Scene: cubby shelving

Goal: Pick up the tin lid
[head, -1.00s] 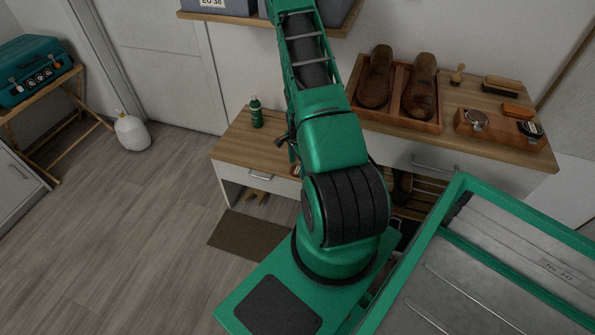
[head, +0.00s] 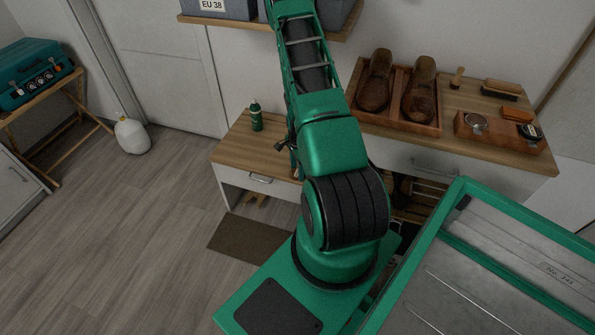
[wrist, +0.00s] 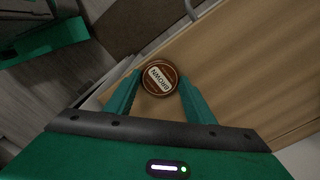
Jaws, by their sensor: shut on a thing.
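The tin lid (wrist: 159,77) is a round brown disc with a pale label reading "BROWN". In the wrist view it sits between the two green fingertips of my gripper (wrist: 160,84), which is shut on it. Its label faces the wrist camera. A wooden surface lies behind it; I cannot tell how far the lid is above that surface. In the head view my arm hides the gripper and the lid.
A low wooden bench (head: 240,148) carries a green bottle (head: 256,117). The higher worktop (head: 490,150) holds a tray of brown shoes (head: 420,90), brushes (head: 502,88) and a wooden box (head: 490,138) with round items. A brown mat (head: 250,240) lies on open floor.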

